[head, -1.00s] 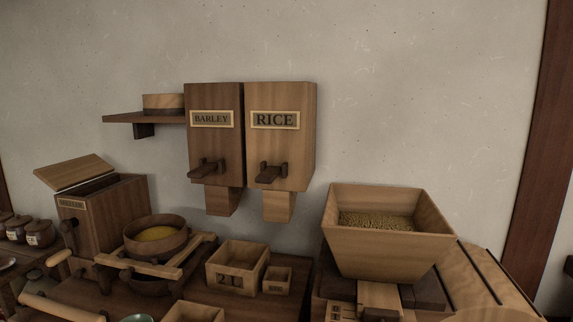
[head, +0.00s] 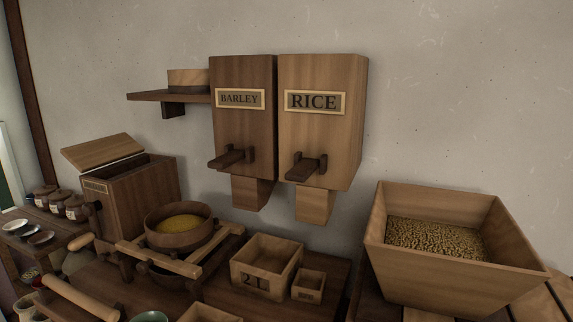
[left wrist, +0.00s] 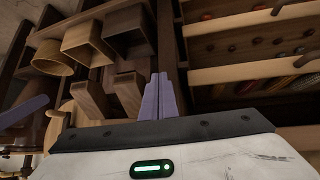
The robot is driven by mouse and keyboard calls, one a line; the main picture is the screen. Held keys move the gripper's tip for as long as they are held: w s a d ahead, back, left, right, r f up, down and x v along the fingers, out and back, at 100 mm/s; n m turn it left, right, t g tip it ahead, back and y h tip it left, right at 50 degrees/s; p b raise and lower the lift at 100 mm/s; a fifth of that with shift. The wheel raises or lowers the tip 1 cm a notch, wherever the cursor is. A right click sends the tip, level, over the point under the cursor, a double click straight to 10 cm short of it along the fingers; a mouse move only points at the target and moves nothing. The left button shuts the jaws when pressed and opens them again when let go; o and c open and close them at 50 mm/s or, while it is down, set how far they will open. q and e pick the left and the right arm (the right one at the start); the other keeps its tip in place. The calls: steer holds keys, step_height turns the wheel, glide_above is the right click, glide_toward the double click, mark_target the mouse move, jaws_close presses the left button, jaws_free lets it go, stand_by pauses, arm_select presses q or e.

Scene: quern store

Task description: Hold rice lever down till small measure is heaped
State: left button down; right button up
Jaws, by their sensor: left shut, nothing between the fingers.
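The pale wooden rice bin (head: 318,137) hangs on the wall, right of the darker barley bin (head: 242,125). Its dark rice lever (head: 304,167) sticks out from the lower front, with nothing touching it. A pale spout (head: 314,205) hangs below the bin. The small measure (head: 309,287) is a small square wooden box on the bench, below the spout; no grain shows in it. My left gripper (left wrist: 159,98) shows only in the left wrist view, its purple fingers together and empty, away from the lever. My right gripper is in neither view.
A larger box marked 2 L (head: 266,263) stands just left of the small measure. A wide grain hopper (head: 455,270) stands right. A round sieve with yellow grain (head: 180,229) and a lidded wooden box (head: 134,200) stand left.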

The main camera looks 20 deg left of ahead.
arm_select(q)
steer(key=w+a+r+g+y+p, duration=0.1)
steer(key=w+a+r+p, duration=0.15)
steer(key=r, duration=0.75)
steer(key=w+a+r+g+y+p, duration=0.15)
steer(key=r+p, duration=0.25)
steer(key=r, duration=0.6)
steer(key=w+r+n+t, duration=0.1)
steer(key=w+r+t, duration=0.1)
steer(key=w+r, duration=0.7)
steer(key=w+r+t, duration=0.3)
steer(key=w+r, duration=0.3)
steer(key=r, duration=0.6)
steer(key=w+r+t, duration=0.2)
steer(key=r, duration=0.8)
steer(key=w+r+t, duration=0.2)
steer(key=r, duration=0.8)
steer(key=shift+w+d+n, duration=0.15)
steer(key=shift+d+n, duration=0.1)
steer(key=shift+n, duration=0.15)
steer(key=shift+w+h, duration=0.15)
steer(key=shift+h, duration=0.1)
steer(key=p, duration=0.1)
glide_toward(304, 169)
steer(key=w+r, duration=0.4)
steer(key=f, duration=0.4)
steer(key=shift+w+a+f, duration=0.25)
steer(key=shift+w+a, duration=0.05)
steer(key=shift+w, duration=0.05)
